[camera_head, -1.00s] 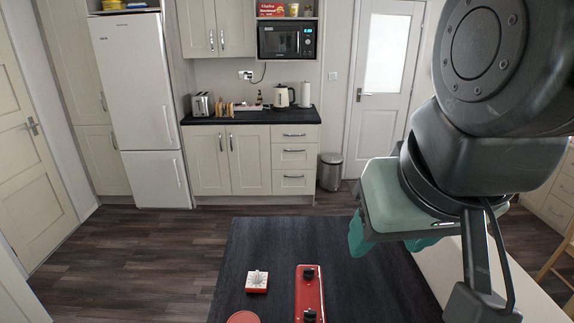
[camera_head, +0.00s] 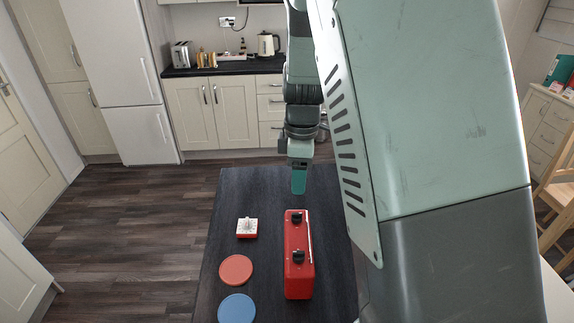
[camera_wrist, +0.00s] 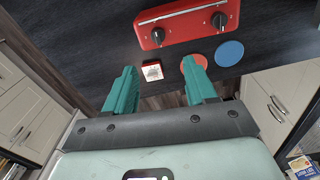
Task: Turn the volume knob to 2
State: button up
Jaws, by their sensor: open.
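A red box (camera_head: 298,275) with two black knobs lies on the dark table. One knob (camera_head: 297,217) is near its far end and the other knob (camera_head: 298,257) is nearer its middle.
A white and red timer-like box (camera_head: 247,228) stands left of the red box. An orange disc (camera_head: 236,270) and a blue disc (camera_head: 237,308) lie nearer me. The dark table (camera_head: 240,190) is clear at its far end. My arm hides the table's right side.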

aim_at(297, 213)
jog(key=shift+n, duration=0.5)
jog(key=f, duration=1.2)
jog(key=shift+w+f, duration=0.35)
grip_shut()
